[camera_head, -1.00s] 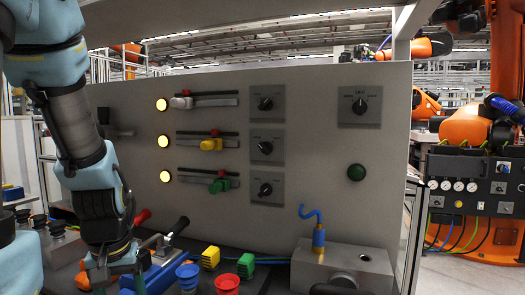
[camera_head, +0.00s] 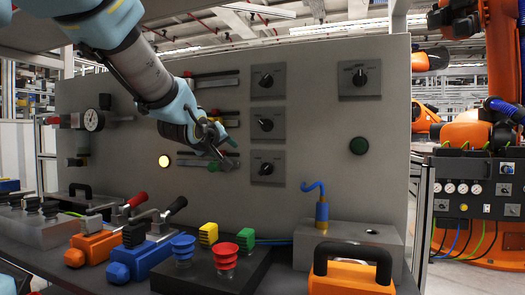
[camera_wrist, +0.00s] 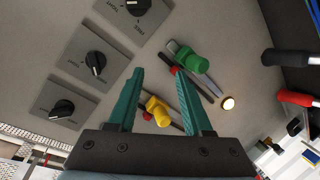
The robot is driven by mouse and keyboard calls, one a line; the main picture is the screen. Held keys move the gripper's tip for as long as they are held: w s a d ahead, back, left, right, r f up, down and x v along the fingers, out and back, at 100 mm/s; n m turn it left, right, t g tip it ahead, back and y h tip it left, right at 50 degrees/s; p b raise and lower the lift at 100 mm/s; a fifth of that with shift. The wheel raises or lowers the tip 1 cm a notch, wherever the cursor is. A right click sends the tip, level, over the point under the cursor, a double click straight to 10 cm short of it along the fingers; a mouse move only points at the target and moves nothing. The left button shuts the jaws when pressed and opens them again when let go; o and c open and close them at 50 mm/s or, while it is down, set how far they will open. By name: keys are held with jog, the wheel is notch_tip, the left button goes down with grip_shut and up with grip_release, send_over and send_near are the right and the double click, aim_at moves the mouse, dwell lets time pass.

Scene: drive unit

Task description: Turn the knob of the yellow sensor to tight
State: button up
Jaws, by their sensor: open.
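In the wrist view the yellow sensor (camera_wrist: 157,109) shows between my gripper's two green fingers, nearer their bases than their tips. A small red knob (camera_wrist: 147,116) is beside its left side. In the head view my arm hides the yellow sensor's body; a red knob (camera_head: 214,112) shows on the middle slide. My gripper (camera_wrist: 159,72) is open and empty in front of the panel. The green sensor (camera_wrist: 188,57) lies just beyond the right fingertip, with its own red knob (camera_wrist: 175,71). In the head view my gripper (camera_head: 231,158) is near the lower slide.
The grey panel carries dark rotary switches (camera_head: 266,124) right of the slides and a lit lamp (camera_head: 165,161) left of the lower slide.

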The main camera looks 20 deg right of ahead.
aim_at(263, 125)
jog(key=s+d+r+h+b, duration=0.2)
jog(key=s+d+r+h, duration=0.15)
jog(key=d+r, duration=0.3)
jog(key=shift+t, duration=0.4)
jog(key=x, duration=0.7)
jog(key=p+x, duration=0.1)
jog(key=x, duration=0.2)
jog(key=shift+w+r, duration=0.25)
jog(key=shift+w, duration=0.35)
grip_shut()
